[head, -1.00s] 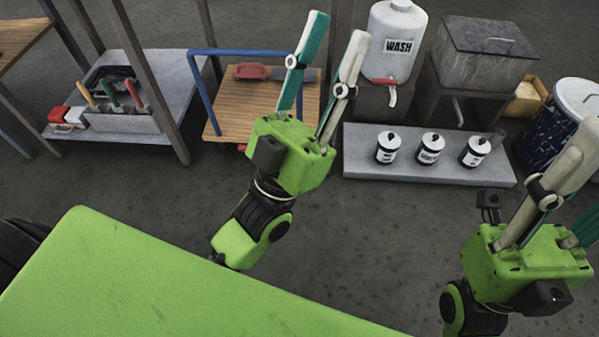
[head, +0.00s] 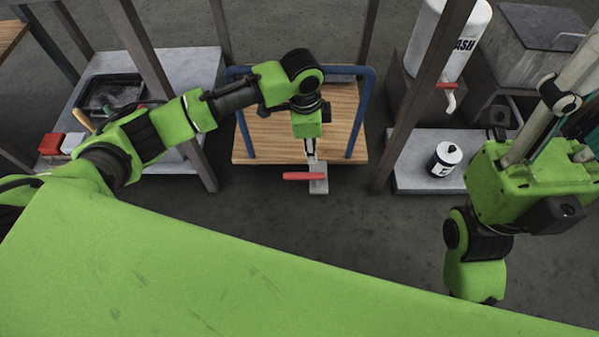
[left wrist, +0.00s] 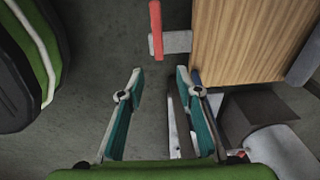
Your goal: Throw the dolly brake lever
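The dolly (head: 262,135) has a wooden deck and a blue tubular rail. A red lever (head: 303,176), the brake lever, lies crosswise at its near edge, on a grey plate (head: 318,187) that juts out. My left gripper (head: 311,158) points down just above and behind the lever; its fingers are partly hidden in the head view. In the left wrist view its fingers (left wrist: 160,73) are apart and empty, with the red lever (left wrist: 156,28) beyond the fingertips. My right gripper (head: 572,100) is raised at the right, fingers apart; its tips are cut off.
Dark posts (head: 421,88) stand on both sides of the dolly. A low grey platform (head: 410,175) with a labelled can (head: 444,159) and a white wash tank (head: 448,40) are at the right. A grey shelf (head: 190,68) with a black tray (head: 112,92) is at the left.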

